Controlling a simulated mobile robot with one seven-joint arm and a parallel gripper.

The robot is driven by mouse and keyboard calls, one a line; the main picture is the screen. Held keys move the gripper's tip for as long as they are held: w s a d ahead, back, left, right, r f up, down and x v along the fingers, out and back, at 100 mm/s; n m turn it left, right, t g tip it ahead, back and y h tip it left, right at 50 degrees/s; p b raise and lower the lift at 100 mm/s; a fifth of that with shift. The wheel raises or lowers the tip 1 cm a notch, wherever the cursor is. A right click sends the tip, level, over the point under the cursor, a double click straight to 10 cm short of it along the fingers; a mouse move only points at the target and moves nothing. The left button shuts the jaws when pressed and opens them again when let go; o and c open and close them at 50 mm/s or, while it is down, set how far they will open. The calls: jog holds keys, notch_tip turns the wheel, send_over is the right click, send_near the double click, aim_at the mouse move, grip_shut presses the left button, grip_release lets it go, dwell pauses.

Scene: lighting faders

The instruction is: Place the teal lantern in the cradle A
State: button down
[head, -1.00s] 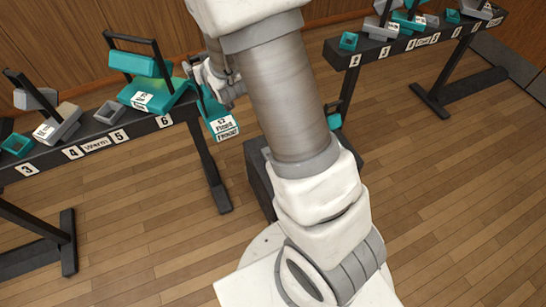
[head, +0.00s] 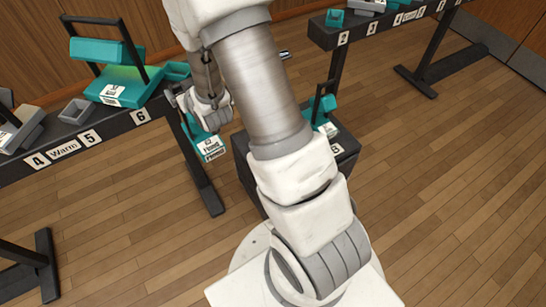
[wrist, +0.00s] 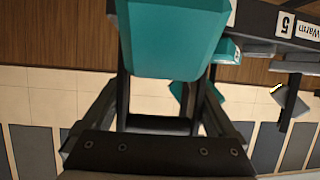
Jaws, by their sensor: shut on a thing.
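The teal lantern (head: 207,143) hangs from my gripper (head: 213,110), with a white label on its lower front. In the wrist view, its teal body (wrist: 175,35) fills the top centre and its black handle (wrist: 160,125) lies between the fingers of my gripper, which is shut on it. The lantern hangs beside the right end of the left rack and left of a dark box (head: 345,143). The box has a label B (head: 337,149). I cannot make out a cradle A label; my arm hides much of the box.
Another teal lantern (head: 322,112) stands on the box near label B. The left rack (head: 110,131) carries a teal lantern (head: 120,85) and small trays above labels 4 to 6. The right rack (head: 322,36) stands behind. Wooden floor to the right is clear.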

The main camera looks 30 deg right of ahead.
jog(key=f+b, duration=0.1)
jog(key=f, duration=0.1)
jog(key=d+f+b, duration=0.1)
jog(key=f, duration=0.1)
jog(key=f+b, duration=0.1)
jog(key=f, duration=0.1)
jog(key=shift+w+d+f+b, duration=0.15)
jog(key=shift+d+b, duration=0.1)
jog(key=shift+b, duration=0.15)
jog(key=w+d+f+b, duration=0.1)
jog(key=w+d, duration=0.1)
jog(key=d, duration=1.4)
jog(key=w+d+f+b, duration=0.1)
jog(key=w+d+f, duration=0.1)
jog(key=d, duration=1.4)
jog(key=s+a+f+b, duration=0.5)
jog(key=a+f, duration=0.3)
jog(key=f, duration=0.3)
jog(key=shift+s+a+m+h, duration=0.35)
jog(key=shift+s+m+h, duration=0.05)
jog(key=shift+s, duration=0.5)
